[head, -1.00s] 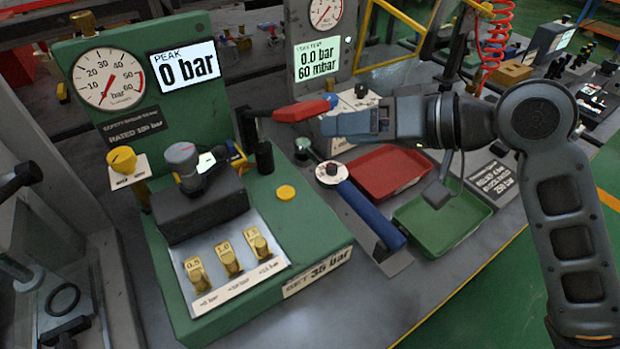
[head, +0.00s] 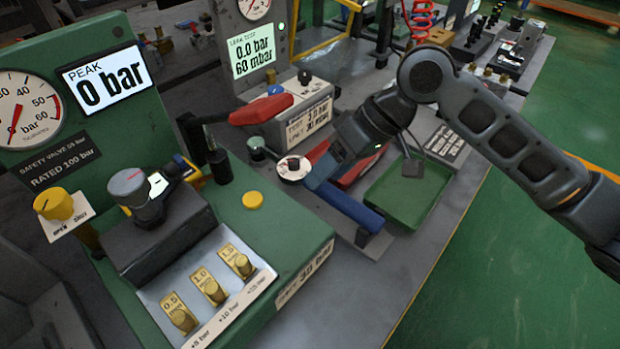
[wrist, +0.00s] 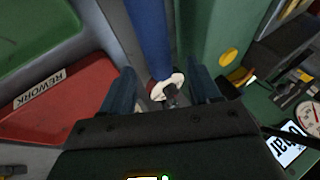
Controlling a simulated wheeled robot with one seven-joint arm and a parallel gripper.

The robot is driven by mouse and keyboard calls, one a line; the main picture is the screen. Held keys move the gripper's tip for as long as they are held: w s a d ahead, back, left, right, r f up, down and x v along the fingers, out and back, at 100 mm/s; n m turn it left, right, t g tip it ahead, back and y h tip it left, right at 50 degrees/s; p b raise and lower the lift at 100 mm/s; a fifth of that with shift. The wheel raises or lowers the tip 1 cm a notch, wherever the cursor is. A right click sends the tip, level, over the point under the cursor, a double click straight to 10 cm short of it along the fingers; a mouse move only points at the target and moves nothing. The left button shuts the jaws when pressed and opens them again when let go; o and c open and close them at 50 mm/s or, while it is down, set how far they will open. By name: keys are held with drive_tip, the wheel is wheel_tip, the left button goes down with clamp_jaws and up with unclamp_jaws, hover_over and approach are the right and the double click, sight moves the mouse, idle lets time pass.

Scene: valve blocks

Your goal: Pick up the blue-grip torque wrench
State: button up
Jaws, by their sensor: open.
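The torque wrench has a long blue grip (head: 352,208) and a round head with a white ring (head: 293,168). It lies on the grey bench to the right of the green test stand. My gripper (head: 318,178) is down over the wrench near the ring, and its fingers hide part of the wrench in the head view. In the wrist view the open fingers (wrist: 163,92) stand apart, with the white ring and the near end of the blue grip (wrist: 150,40) between them. I cannot tell whether either finger touches it.
The green stand (head: 290,235) is close on the left. A red tray (head: 352,172), marked REWORK in the wrist view (wrist: 60,100), and a green tray (head: 410,195) are on the right. A red lever handle (head: 262,108) sticks out behind.

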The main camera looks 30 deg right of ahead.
drive_tip(key=shift+x, duration=1.35)
drive_tip(key=shift+c, duration=0.3)
clamp_jaws()
drive_tip(key=shift+r, duration=0.1)
